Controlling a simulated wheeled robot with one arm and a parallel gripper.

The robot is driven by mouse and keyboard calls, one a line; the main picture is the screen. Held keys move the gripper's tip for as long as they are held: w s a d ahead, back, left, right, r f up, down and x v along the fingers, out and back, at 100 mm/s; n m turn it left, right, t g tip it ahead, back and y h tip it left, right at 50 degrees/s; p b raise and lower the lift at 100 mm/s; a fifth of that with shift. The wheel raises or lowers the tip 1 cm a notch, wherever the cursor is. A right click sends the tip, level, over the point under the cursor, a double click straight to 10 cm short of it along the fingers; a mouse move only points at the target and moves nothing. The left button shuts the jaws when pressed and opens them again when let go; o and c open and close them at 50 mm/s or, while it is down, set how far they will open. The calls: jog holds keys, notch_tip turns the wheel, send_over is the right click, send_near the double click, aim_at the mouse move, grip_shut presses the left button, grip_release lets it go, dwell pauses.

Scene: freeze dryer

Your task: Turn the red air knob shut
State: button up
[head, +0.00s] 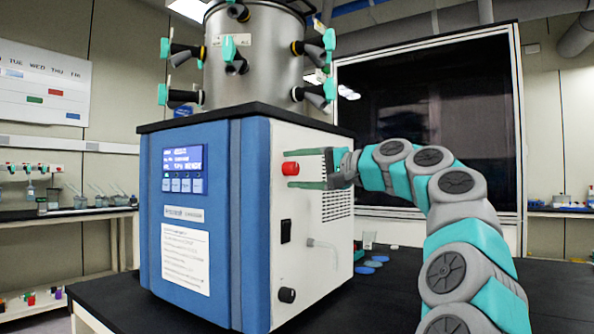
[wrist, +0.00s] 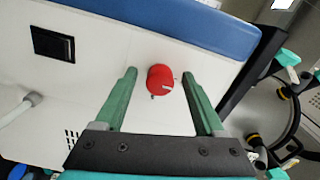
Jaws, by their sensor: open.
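The red air knob (head: 290,168) sticks out from the white side panel of the blue freeze dryer (head: 215,215), near the panel's upper part. In the wrist view the red knob (wrist: 160,80) shows a light pointer mark on its face. My gripper (head: 290,168) is at the panel with its green fingers spread, one above and one below the knob in the head view. In the wrist view my gripper (wrist: 163,84) has a finger on each side of the knob, with a gap on both sides. Neither finger visibly touches it.
A black rocker switch (wrist: 53,44) and a drain spout (head: 322,243) are on the same panel, with a black knob (head: 286,295) low down. Blue discs (head: 372,263) lie on the black table. The steel chamber (head: 260,60) with several valves stands on top.

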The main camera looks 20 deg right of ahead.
jog(key=v, duration=0.7)
jog(key=shift+s+d+b, duration=0.2)
jog(key=shift+s+b, duration=0.1)
jog(key=shift+s, duration=0.05)
jog(key=s+a+f+n+g+h, duration=0.1)
jog(key=s+a+f+n+g, duration=0.25)
jog(key=a+f, duration=0.65)
jog(key=s+a+f+n+g, duration=0.2)
jog(key=a+f+g, duration=0.2)
jog(key=a+f, duration=0.6)
jog(key=s+a+f+n+g+h, duration=0.1)
jog(key=s+a+f+g+h, duration=0.2)
jog(key=f, duration=0.4)
jog(key=s+a+f+n+g, duration=0.1)
jog(key=s+a+f, duration=0.1)
jog(key=s+f, duration=0.35)
jog(key=s+d+f+g+h, duration=0.2)
jog(key=s+d+f+h, duration=0.1)
jog(key=s+f, duration=0.8)
jog(key=s+d+f+n+g+h, duration=0.1)
jog(key=s+d+f+g+h, duration=0.2)
jog(key=s+f, duration=0.8)
jog(key=shift+s+d+f, duration=0.3)
jog(key=shift+d+f, duration=0.2)
jog(key=shift+d, duration=0.65)
